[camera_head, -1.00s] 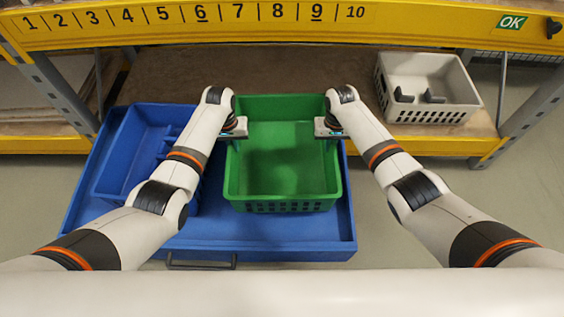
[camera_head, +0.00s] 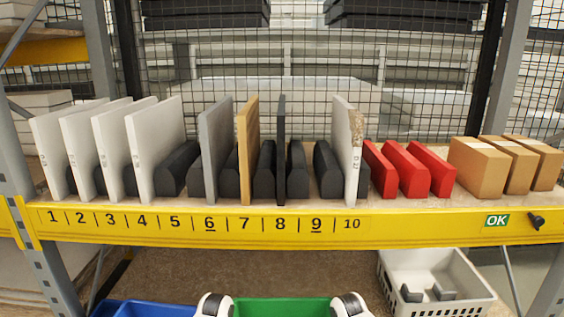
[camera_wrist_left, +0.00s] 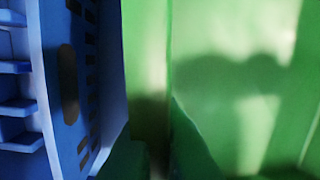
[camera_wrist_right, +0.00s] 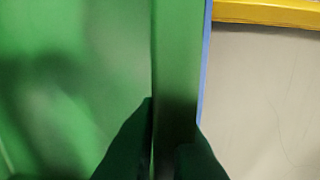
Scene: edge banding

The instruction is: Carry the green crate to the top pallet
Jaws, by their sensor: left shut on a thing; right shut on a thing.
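The green crate (camera_head: 283,307) shows only as a strip at the bottom edge of the head view, between my two wrists. Its wall and inside fill much of the left wrist view (camera_wrist_left: 230,100) and the right wrist view (camera_wrist_right: 75,70). My left gripper (camera_wrist_left: 153,145) is shut on the crate's left wall, one finger on each side. My right gripper (camera_wrist_right: 160,145) is shut on the right wall in the same way. The crate's base is hidden, so I cannot tell whether it rests on something. I cannot make out a top pallet.
A blue crate (camera_head: 150,309) stands left of the green one; its slotted wall is close in the left wrist view (camera_wrist_left: 75,120). A yellow numbered shelf beam (camera_head: 270,227) crosses ahead, with boards, red blocks and cartons above.

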